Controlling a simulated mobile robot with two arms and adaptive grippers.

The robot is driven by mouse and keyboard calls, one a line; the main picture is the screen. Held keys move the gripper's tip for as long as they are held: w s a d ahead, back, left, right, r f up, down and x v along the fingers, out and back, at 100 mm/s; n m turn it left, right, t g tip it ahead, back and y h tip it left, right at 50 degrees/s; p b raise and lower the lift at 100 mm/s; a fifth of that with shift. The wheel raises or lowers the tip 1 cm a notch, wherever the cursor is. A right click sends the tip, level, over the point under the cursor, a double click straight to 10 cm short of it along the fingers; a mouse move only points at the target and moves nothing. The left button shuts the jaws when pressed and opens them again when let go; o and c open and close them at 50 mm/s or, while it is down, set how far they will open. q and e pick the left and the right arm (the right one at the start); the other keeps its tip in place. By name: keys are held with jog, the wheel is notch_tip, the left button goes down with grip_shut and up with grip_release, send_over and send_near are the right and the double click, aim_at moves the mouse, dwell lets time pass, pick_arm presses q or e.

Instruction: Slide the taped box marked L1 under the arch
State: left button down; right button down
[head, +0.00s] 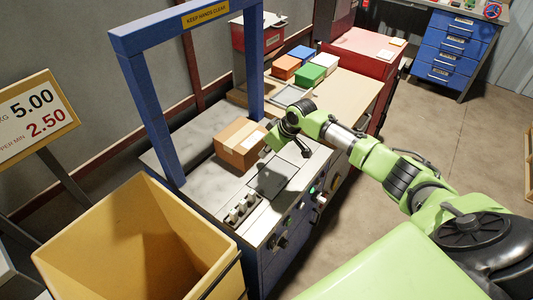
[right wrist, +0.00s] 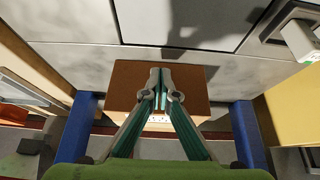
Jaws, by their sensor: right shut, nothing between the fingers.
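A brown cardboard box (head: 236,146) with a paler tape strip and a pale label sits on the grey bench top, just right of the blue arch (head: 134,85). I cannot read the label. In the right wrist view the box (right wrist: 190,82) lies below my fingers, with blue arch posts (right wrist: 78,135) to either side beyond it. My right gripper (head: 266,152) is at the box's right side. Its fingers (right wrist: 161,88) are shut together and empty, overlapping the box in that view; I cannot tell whether they touch it. My left gripper is not in view.
A yellow bin (head: 95,214) stands at the front left. Behind lie orange (head: 285,67), green (head: 310,75) and other small boxes, with a grey tray (head: 288,94). Bare bench top lies under the arch.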

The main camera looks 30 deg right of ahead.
jog(key=shift+w+a+b, duration=0.3)
jog(key=shift+w, duration=0.35)
jog(key=shift+w+a+b, duration=0.25)
jog(key=shift+w+a, duration=0.05)
jog(key=shift+w, duration=0.35)
jog(key=shift+s+d+r+p, duration=0.15)
jog(key=shift+s+p, duration=0.1)
jog(key=shift+p, duration=0.2)
jog(key=shift+s+d+p, duration=0.1)
jog(key=shift+s+p, duration=0.2)
jog(key=shift+d, duration=0.1)
jog(key=shift+w+f, duration=0.1)
jog(key=shift+f, duration=0.1)
